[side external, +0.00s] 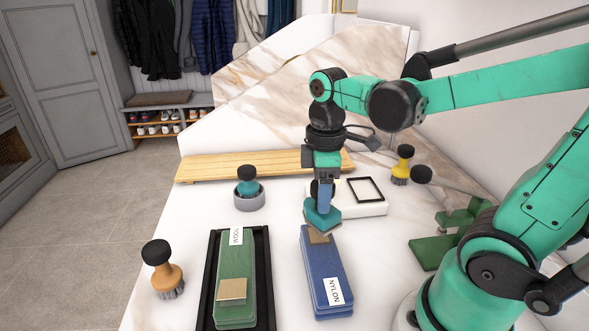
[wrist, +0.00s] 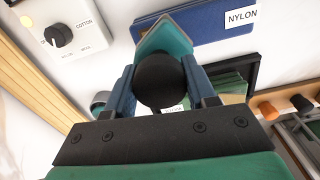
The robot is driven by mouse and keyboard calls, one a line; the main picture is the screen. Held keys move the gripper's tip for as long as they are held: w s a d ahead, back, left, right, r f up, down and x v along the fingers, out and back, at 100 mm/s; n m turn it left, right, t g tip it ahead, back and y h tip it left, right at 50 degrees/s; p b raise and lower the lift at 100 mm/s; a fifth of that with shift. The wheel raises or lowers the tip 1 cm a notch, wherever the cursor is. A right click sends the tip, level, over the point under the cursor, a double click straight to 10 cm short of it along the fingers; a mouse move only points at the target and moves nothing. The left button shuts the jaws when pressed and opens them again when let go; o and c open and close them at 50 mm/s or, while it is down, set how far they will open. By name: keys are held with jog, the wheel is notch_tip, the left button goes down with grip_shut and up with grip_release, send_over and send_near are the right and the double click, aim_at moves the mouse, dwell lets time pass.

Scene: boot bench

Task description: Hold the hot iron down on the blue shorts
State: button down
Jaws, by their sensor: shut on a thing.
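The blue shorts (side external: 325,272) lie as a flat folded stack with a NYLON label at the near end. They also show at the top of the wrist view (wrist: 180,28). A small tan patch (side external: 318,238) lies on their far end. My gripper (side external: 323,196) is shut on the black knob (wrist: 160,80) of the teal iron (side external: 322,216). The iron is at the far end of the shorts, beside the patch, and looks slightly tilted. In the wrist view its pointed tip (wrist: 172,35) overlaps the left end of the shorts. I cannot tell whether its sole touches them.
A green folded stack (side external: 236,262) marked WOOL, with a tan patch, lies in a black tray (side external: 204,300) at left. A white box (side external: 375,209) with a dial is behind the iron.

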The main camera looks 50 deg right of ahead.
jog(key=shift+r, duration=2.15)
